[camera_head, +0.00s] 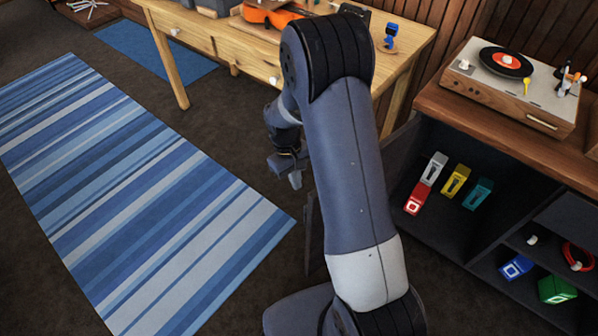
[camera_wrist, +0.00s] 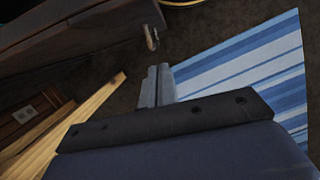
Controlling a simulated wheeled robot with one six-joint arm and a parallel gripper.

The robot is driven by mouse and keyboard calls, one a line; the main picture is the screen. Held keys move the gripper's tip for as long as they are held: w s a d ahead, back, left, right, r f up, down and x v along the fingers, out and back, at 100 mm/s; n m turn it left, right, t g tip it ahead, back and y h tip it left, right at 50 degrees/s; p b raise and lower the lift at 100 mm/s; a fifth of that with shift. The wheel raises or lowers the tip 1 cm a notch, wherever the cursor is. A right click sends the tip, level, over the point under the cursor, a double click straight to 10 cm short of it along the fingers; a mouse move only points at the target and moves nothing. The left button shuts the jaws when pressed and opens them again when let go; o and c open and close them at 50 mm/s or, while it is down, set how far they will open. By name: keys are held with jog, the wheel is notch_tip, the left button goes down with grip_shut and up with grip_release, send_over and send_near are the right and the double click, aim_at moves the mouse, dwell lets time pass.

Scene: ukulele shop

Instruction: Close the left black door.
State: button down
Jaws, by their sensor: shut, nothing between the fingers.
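The left black door (camera_head: 398,155) stands open at the left side of the dark cabinet (camera_head: 440,240), and my arm hides much of it. In the wrist view a long dark panel (camera_wrist: 80,42), which looks like this door, runs across the upper left with a small metal handle (camera_wrist: 151,38) near its right end. My gripper (camera_head: 293,176) is shut and empty, to the left of the door. In the wrist view its closed fingers (camera_wrist: 158,74) are just below the handle, with a gap showing between them.
A wooden table (camera_head: 225,35) with an orange ukulele (camera_head: 272,14) stands behind my arm. A record player (camera_head: 515,85) sits on the cabinet top. Several coloured items lie on the cabinet's shelves. A striped blue rug (camera_head: 140,200) and open dark floor lie to the left.

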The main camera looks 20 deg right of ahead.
jog(key=s+d+f, duration=0.2)
jog(key=s+f, duration=0.2)
jog(key=f, duration=0.1)
jog(key=shift+s, duration=0.4)
jog(key=shift+s+d, duration=0.1)
